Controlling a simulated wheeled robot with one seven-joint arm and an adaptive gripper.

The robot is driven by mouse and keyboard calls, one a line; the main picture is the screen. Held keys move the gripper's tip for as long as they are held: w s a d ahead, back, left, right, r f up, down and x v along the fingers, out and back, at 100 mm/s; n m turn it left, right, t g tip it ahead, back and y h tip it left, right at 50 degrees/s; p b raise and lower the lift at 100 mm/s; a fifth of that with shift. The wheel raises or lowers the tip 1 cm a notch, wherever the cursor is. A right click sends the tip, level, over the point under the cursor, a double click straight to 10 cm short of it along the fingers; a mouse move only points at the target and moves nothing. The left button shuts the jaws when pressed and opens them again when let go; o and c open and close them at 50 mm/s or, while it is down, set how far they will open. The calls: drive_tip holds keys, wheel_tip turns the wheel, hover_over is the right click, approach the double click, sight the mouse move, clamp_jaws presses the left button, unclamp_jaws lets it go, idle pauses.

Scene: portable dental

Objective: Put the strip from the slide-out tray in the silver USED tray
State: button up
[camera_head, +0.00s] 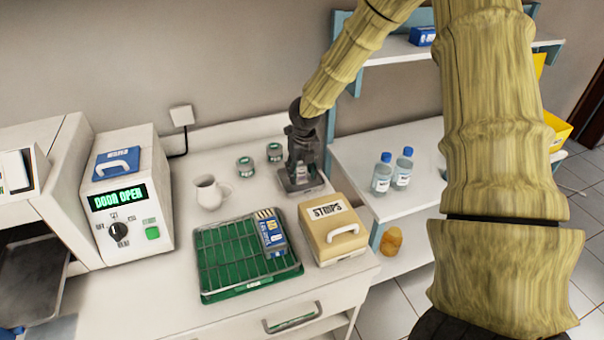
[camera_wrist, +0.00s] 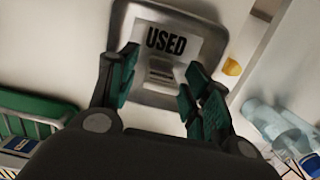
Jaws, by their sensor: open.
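The silver USED tray (camera_wrist: 146,12) lies under my gripper (camera_wrist: 162,66) in the wrist view, with a white USED label. In the head view the silver tray (camera_head: 308,187) is at the back right of the counter, below my gripper (camera_head: 299,172). My fingers are spread and empty. A small pale grey, lined piece, apparently the strip (camera_wrist: 160,71), lies in the tray between the fingertips, just below the label. It seems apart from both fingers. The slide-out tray (camera_head: 32,285) is dark, at the far left, and its visible part looks empty.
In front are a green rack (camera_head: 222,283) with a blue box (camera_head: 270,232) and a STRIPS box (camera_head: 334,228). Bottles (camera_head: 382,174) stand on the right shelf. The control unit (camera_head: 127,199) reads DOOR OPEN.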

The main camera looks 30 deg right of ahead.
wheel_tip(320, 180, up, 11)
drive_tip(key=s+b, duration=0.1)
drive_tip(key=shift+s+a+r+b, duration=0.15)
drive_tip(key=shift+s+b, duration=0.05)
drive_tip(key=shift+b, duration=0.2)
idle(1.7)
